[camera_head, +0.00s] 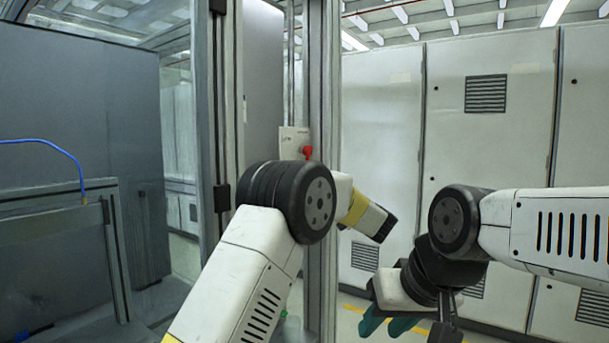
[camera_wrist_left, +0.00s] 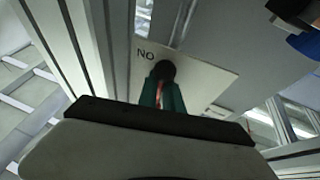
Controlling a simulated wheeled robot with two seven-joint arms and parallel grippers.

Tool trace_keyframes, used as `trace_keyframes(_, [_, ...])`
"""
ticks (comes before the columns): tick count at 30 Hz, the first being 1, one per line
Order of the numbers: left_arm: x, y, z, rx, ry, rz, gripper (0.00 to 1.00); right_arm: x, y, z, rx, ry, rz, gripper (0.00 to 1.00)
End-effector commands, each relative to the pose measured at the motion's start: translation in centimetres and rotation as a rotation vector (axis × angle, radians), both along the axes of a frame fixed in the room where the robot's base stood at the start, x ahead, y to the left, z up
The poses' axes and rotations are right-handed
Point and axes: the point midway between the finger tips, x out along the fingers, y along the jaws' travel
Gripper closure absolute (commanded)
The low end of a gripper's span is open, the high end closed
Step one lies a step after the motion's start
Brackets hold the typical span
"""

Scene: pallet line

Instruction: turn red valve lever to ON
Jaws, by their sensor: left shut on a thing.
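The red valve lever (camera_head: 307,151) shows as a small red part beside a pale panel (camera_head: 295,142) on the upright post in the head view. In the left wrist view, the teal fingers of my left gripper (camera_wrist_left: 163,97) are shut on the lever, with a strip of red (camera_wrist_left: 159,94) between them. A black round hub (camera_wrist_left: 163,70) sits just beyond the fingertips. The panel's lettering (camera_wrist_left: 146,54) reads "NO", apparently "ON" upside down. My left gripper is hidden in the head view. My right gripper (camera_head: 388,322) hangs low with its teal fingers apart, seemingly empty.
A metal frame post (camera_head: 322,90) stands close to my left arm. Grey cabinets (camera_head: 385,110) line the right and back. A dark panel (camera_head: 70,110) and a blue hose (camera_head: 60,148) are at the left. A blue part (camera_wrist_left: 306,42) shows at the wrist view's edge.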

Motion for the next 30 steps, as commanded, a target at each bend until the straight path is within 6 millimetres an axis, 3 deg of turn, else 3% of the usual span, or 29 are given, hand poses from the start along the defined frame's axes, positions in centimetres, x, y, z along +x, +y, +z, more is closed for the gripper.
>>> trace_keyframes(1, [0.3, 0.4, -0.8, -0.004, 0.012, 0.009, 1.00, 0.0, 0.0, 0.0, 0.000, 0.000, 0.000, 0.64])
trace_keyframes(14, [0.4, 0.3, -0.8, -0.009, 0.009, 0.006, 1.00, 0.0, 0.0, 0.0, 0.000, 0.000, 0.000, 0.64])
trace_keyframes(15, [0.4, 0.3, -0.9, -0.008, 0.009, 0.005, 0.82, 0.0, 0.0, 0.0, 0.000, 0.000, 0.000, 0.64])
trace_keyframes(17, [0.4, 0.3, -0.8, -0.008, 0.009, 0.005, 0.70, 0.0, 0.0, 0.0, 0.000, 0.000, 0.000, 0.64])
trace_keyframes(30, [-0.5, -0.7, -0.7, -0.009, 0.000, -0.001, 0.69, 0.0, 0.0, 0.0, 0.000, 0.000, 0.000, 0.64])
